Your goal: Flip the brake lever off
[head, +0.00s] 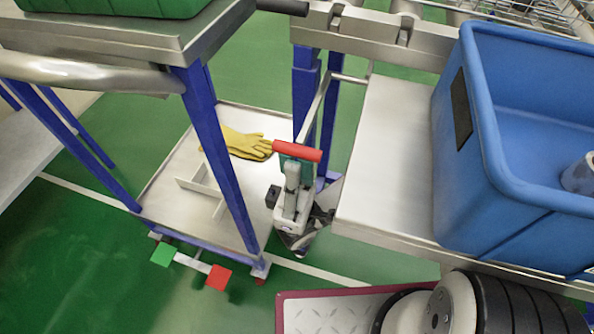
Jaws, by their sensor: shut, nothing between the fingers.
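The likely brake lever (191,264) is a pale bar low on the near edge of the blue-legged cart (170,192). It has a green pad (163,254) at its left end and a red pad (218,278) at its right end. Both pads are clear of other things in the head view, just above the green floor. I cannot tell from this view which way the lever is set. My gripper cannot be made out in the head view.
Yellow gloves (240,143) lie on the cart's lower shelf. A red-topped grey device (291,195) stands beside it. A blue bin (480,175) rests on the metal bench (380,160) at right. Black and white discs (470,305) show bottom right. Green floor (80,265) is open at lower left.

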